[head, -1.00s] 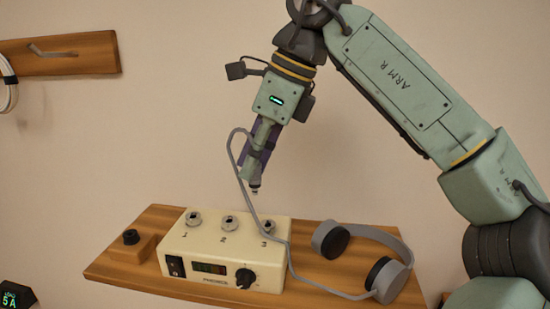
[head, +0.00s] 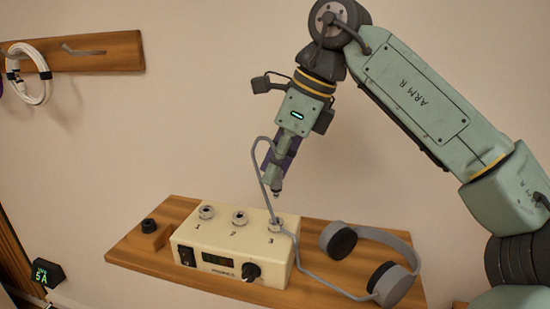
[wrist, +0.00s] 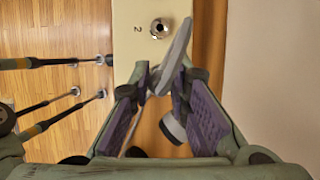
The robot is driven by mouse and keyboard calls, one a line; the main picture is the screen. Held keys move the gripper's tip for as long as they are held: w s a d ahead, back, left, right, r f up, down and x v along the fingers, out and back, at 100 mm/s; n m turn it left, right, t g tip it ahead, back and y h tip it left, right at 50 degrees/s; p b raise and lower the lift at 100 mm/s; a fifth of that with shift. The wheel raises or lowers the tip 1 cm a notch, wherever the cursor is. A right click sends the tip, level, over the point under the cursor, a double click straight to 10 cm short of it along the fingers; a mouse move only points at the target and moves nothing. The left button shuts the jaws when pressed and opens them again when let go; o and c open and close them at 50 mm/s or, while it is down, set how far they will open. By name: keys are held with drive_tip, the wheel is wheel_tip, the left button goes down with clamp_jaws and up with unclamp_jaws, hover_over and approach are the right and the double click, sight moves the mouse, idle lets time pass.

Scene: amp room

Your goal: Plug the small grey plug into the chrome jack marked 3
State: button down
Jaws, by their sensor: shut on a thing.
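My gripper (head: 271,174) points down, shut on the small grey plug (head: 276,191), whose metal tip shows below the fingers. The tip hangs a little above the chrome jack marked 3 (head: 274,225), apart from it, at the right end of the cream box's top. The jacks marked 1 (head: 206,212) and 2 (head: 239,217) are empty. In the wrist view, the purple-padded fingers of my gripper (wrist: 160,88) close around the plug, and the grey cable (wrist: 176,58) rises beside them. Jack 2 (wrist: 159,28) shows there; jack 3 is hidden.
The cable loops from the plug down over the cream box (head: 222,245) to grey headphones (head: 382,238) lying right of it on the wooden shelf (head: 135,248). A black knob-like piece (head: 149,226) stands at the left. A white cable coil (head: 40,75) hangs on a rack.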

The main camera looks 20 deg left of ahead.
sight(279, 191)
drive_tip(key=shift+f+b, duration=2.35)
drive_tip(key=shift+f, duration=0.7)
drive_tip(key=c, duration=1.4)
unclamp_jaws()
drive_tip(key=shift+c, duration=0.2)
drive_tip(key=v, duration=1.2)
